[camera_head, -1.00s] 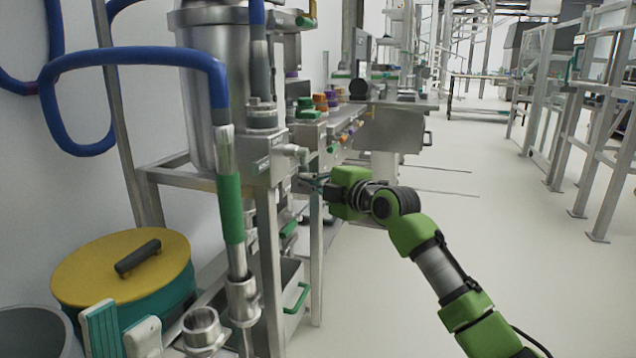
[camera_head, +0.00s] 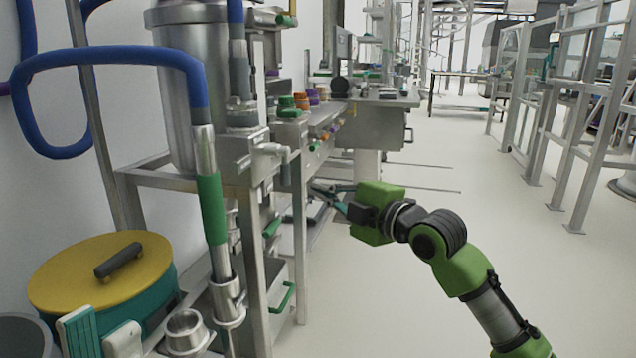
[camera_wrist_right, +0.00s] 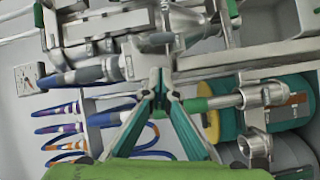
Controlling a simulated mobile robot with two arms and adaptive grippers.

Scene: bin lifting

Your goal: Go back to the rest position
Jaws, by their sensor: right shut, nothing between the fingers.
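My right gripper (camera_head: 328,192) is in the middle of the head view, at the end of the green arm coming from the lower right. Its teal fingers point left towards the steel frame (camera_head: 299,240). In the right wrist view my right gripper (camera_wrist_right: 160,88) is shut, its fingertips together with nothing between them. In the head view the fingertips show just right of a frame post, and I cannot tell the depth gap.
A steel processing machine (camera_head: 190,90) with a blue hose (camera_head: 110,55) stands at left. A yellow-lidded teal drum (camera_head: 100,270) is in the lower left. Open floor (camera_head: 470,210) lies to the right, up to metal railings (camera_head: 590,130).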

